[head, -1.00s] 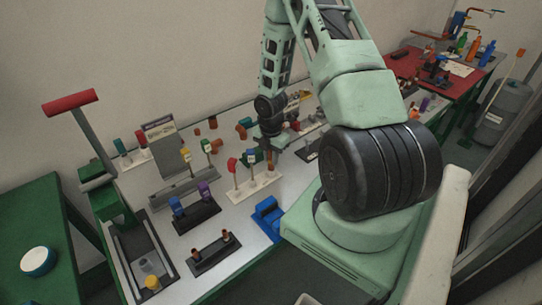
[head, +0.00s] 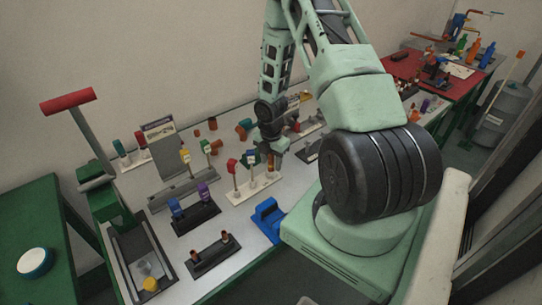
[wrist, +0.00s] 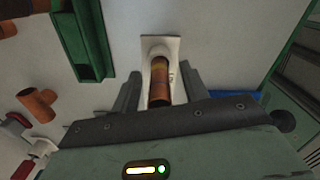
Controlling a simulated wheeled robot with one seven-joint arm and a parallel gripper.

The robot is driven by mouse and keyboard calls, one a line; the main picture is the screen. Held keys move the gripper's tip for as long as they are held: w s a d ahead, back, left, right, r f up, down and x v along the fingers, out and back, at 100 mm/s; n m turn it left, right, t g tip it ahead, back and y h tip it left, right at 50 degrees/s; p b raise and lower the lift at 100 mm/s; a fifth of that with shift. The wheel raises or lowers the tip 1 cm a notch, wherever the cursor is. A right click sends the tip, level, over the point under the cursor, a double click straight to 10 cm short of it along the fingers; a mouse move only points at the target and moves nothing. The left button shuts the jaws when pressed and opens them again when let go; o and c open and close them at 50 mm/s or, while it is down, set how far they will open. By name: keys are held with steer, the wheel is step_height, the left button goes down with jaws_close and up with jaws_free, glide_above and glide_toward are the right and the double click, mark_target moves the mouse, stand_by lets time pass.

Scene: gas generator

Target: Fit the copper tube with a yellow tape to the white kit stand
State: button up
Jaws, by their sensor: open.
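The copper tube (wrist: 160,85) with a yellow tape band near its far end shows in the wrist view, between the two fingers of my gripper (wrist: 160,92). The fingers are open, one on each side of the tube. The white kit stand (wrist: 160,43) shows behind the tube's far end. I cannot tell whether the tube is fully seated in it. In the head view, the white kit stand (head: 262,191) carries red and blue-green pieces on its left part, and my gripper (head: 273,158) is over its right end, largely covering the tube.
Black holders with purple-blue valves (head: 196,217) and with copper pieces (head: 213,256) stand nearby. A blue block (head: 268,218) is at the front edge. Loose copper fittings (head: 243,131) lie behind. A green channel (wrist: 84,45) and copper tee (wrist: 38,103) are left in the wrist view.

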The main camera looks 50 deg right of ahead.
step_height(320, 180, up, 17)
steer(key=shift+r, duration=0.15)
stand_by(0.4)
stand_by(0.4)
steer(key=s+a+r+m+b, duration=0.1)
steer(key=a+r+m, duration=0.15)
steer(key=a, duration=1.05)
steer(key=a+r+m+b, duration=0.1)
steer(key=a+r+m, duration=0.15)
steer(key=a, duration=1.05)
steer(key=s+a+r+m, duration=0.3)
steer(key=s+a+m, duration=0.2)
steer(key=s+a, duration=0.9)
steer(key=shift+s+a+r+y+b, duration=0.25)
steer(key=shift+s+b, duration=0.2)
steer(key=shift+s, duration=0.65)
